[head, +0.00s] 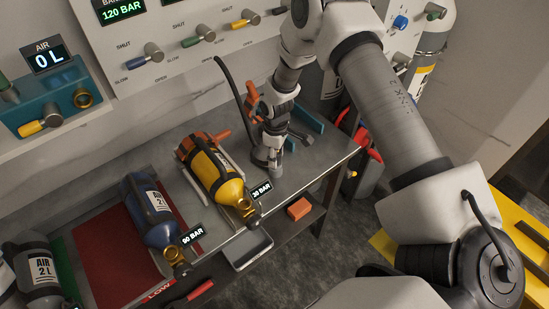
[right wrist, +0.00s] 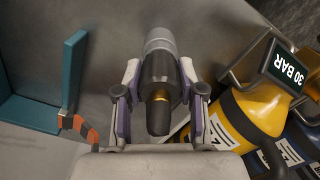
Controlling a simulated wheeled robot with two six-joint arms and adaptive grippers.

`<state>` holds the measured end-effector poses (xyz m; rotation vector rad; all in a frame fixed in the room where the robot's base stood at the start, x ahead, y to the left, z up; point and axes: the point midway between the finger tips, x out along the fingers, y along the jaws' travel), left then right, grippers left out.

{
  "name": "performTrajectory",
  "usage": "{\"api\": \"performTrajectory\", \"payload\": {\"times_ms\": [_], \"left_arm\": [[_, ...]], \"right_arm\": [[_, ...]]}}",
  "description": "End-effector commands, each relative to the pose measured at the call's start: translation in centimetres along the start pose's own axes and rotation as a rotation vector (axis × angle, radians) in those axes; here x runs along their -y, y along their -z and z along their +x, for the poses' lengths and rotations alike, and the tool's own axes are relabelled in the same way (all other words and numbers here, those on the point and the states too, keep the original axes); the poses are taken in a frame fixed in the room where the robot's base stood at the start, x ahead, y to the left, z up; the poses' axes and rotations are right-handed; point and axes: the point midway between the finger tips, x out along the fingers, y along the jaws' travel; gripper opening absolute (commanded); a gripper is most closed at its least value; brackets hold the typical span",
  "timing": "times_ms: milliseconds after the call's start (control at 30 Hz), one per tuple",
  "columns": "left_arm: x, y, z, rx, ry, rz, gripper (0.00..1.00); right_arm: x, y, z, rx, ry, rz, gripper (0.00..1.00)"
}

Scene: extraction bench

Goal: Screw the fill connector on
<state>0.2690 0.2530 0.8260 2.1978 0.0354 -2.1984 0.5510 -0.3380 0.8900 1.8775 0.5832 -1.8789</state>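My right gripper (head: 275,155) is low over the bench, to the right of the yellow cylinder (head: 220,176) and apart from it. In the right wrist view its fingers (right wrist: 160,85) are closed on both sides of the fill connector (right wrist: 158,72), a grey and black cylinder with a gold ring. Whether the connector touches the bench is not clear. The yellow cylinder lies in a cradle, its brass valve (head: 244,206) towards the front, with a 30 BAR tag; it also shows in the right wrist view (right wrist: 240,115). My left gripper is not in view.
A black hose (head: 231,88) hangs from the valve panel (head: 170,35). A teal bracket (head: 306,120) stands right of my gripper.

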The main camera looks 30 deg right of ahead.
Motion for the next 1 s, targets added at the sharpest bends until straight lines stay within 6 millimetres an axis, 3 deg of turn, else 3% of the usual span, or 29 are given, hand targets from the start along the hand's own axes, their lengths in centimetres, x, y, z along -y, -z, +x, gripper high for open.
{"api": "performTrajectory", "payload": {"times_ms": [233,1000], "left_arm": [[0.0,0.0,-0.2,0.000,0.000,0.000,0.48],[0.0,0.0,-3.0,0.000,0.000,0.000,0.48]], "right_arm": [[0.0,0.0,-0.3,-0.001,-0.001,0.000,0.00],[0.0,0.0,-4.0,-0.001,0.000,0.000,0.00]]}}
